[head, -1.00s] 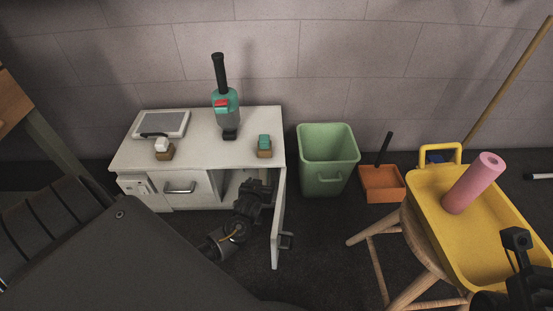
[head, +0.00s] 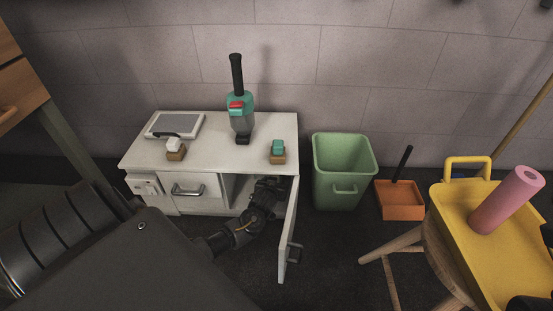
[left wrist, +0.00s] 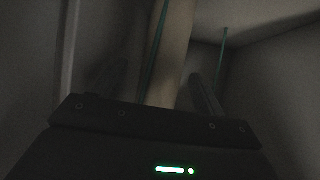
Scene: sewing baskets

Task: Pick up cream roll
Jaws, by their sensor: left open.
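A long cream-coloured roll (left wrist: 176,50) shows in the dim left wrist view, running from the top edge down behind the gripper body. My left gripper (left wrist: 158,72) is open, with one dark finger on each side of the roll; I cannot tell whether they touch it. In the head view my left gripper (head: 268,190) reaches into the open compartment of the white cabinet (head: 230,160), and its fingertips and the roll are hidden there. Only dark parts of my right gripper (head: 532,303) show at the right edge.
The open cabinet door (head: 289,235) stands right of my left arm. A green bin (head: 343,170), an orange dustpan (head: 400,200) and a yellow tray (head: 455,215) with a pink roll (head: 506,200) stand further right. Thin teal strips (left wrist: 222,50) are near the cream roll.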

